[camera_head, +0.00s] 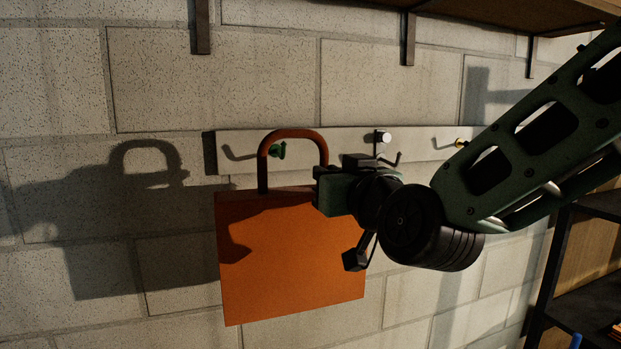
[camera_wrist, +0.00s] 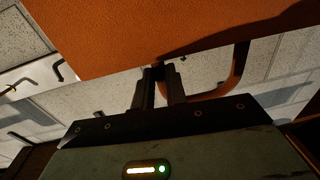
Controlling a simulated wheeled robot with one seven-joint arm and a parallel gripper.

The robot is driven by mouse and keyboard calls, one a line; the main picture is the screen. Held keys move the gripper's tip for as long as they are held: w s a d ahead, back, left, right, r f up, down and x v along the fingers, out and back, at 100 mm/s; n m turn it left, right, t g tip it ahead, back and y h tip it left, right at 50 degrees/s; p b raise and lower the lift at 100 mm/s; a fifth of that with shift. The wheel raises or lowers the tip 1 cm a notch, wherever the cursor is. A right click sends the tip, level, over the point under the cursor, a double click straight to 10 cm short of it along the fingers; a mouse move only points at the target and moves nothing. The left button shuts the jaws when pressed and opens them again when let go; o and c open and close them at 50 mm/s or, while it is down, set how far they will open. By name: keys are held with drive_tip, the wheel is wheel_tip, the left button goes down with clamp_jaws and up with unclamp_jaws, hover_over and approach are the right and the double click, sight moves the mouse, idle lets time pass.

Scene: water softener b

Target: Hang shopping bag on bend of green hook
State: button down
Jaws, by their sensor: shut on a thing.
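The orange shopping bag (camera_head: 290,260) hangs upright in front of the wall, with its brown arched handle (camera_head: 292,134) on top. The green hook (camera_head: 278,150) shows through the handle's opening in the head view; I cannot tell whether the handle is around it or in front of it. My gripper (camera_head: 320,188) is shut on the bag at its upper right, near the right foot of the handle. In the wrist view the bag (camera_wrist: 150,35) fills the top, the handle (camera_wrist: 238,75) curves at right, and the fingers (camera_wrist: 158,75) meet the bag's edge.
A pale rail (camera_head: 232,147) on the block wall carries more hooks: a white-ended one (camera_head: 383,137) and a yellow one (camera_head: 460,143). Brackets (camera_head: 201,28) and a shelf (camera_head: 510,12) are above. A dark rack (camera_head: 560,270) stands at right. The wall left of the bag is clear.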

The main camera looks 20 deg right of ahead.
drive_tip(key=shift+w+d, duration=0.2)
drive_tip(key=shift+w, duration=0.2)
drive_tip(key=shift+w+p, duration=0.2)
drive_tip(key=shift+p, duration=0.2)
drive_tip(key=shift+w+p, duration=0.35)
drive_tip(key=shift+p, duration=0.15)
drive_tip(key=shift+w+f+p, duration=0.2)
drive_tip(key=shift+w+p, duration=1.45)
drive_tip(key=shift+p, duration=0.95)
drive_tip(key=w+f+b, duration=0.3)
drive_tip(key=w, duration=0.3)
drive_tip(key=shift+f, duration=0.15)
